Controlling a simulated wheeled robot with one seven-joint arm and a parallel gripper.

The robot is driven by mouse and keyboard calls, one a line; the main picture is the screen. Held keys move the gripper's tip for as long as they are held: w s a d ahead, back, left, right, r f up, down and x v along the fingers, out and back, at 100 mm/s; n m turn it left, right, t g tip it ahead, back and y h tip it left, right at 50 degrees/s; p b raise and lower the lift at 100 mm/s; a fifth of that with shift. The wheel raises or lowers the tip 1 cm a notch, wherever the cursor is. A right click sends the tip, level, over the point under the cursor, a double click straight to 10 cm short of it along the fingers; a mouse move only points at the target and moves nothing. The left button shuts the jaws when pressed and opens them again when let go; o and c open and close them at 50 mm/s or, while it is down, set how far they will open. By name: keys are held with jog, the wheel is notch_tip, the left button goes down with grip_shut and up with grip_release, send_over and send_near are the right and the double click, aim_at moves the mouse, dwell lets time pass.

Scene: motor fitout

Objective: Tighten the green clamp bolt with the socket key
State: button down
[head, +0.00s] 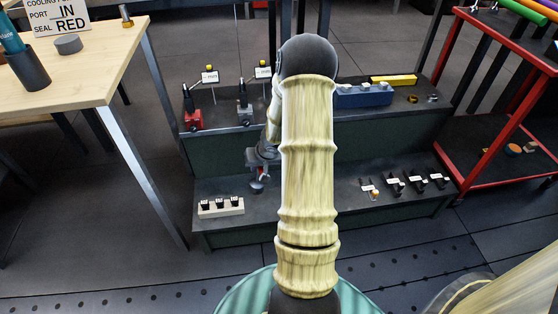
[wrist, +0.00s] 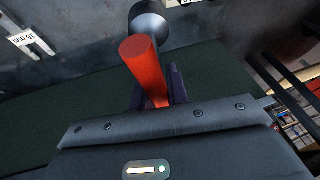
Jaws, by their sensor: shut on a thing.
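My gripper (head: 259,180) is low in front of the stepped bench in the head view, partly behind my arm. In the wrist view my gripper (wrist: 158,92) is shut on a red-handled tool (wrist: 143,62). The red shaft sticks out from between the dark fingers, and a grey round end (wrist: 147,22) shows beyond it. I take this tool for the socket key; its size mark is not visible. I cannot make out the green clamp bolt in either view.
The bench's upper step holds a red fixture (head: 193,108), a grey fixture (head: 244,108) and a blue block (head: 364,95). The lower step holds a white rack (head: 221,207) and several labelled holders (head: 395,183). A red cart (head: 462,105) stands right, a wooden table (head: 95,85) left.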

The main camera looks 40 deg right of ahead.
jog(key=a+r+n+y+p, duration=0.1)
jog(key=a+r+n+p, duration=0.2)
jog(key=a, duration=0.8)
jog(key=a+r+n+y+p, duration=0.1)
jog(key=a+r+n+p, duration=0.1)
jog(key=a, duration=1)
notch_tip(320, 180, up, 3)
jog(key=shift+w+a+f+n+g+p, duration=0.15)
jog(key=shift+w+a+n+g+p, duration=0.15)
jog(key=shift+w+n+p, duration=0.25)
jog(key=shift+s, duration=0.1)
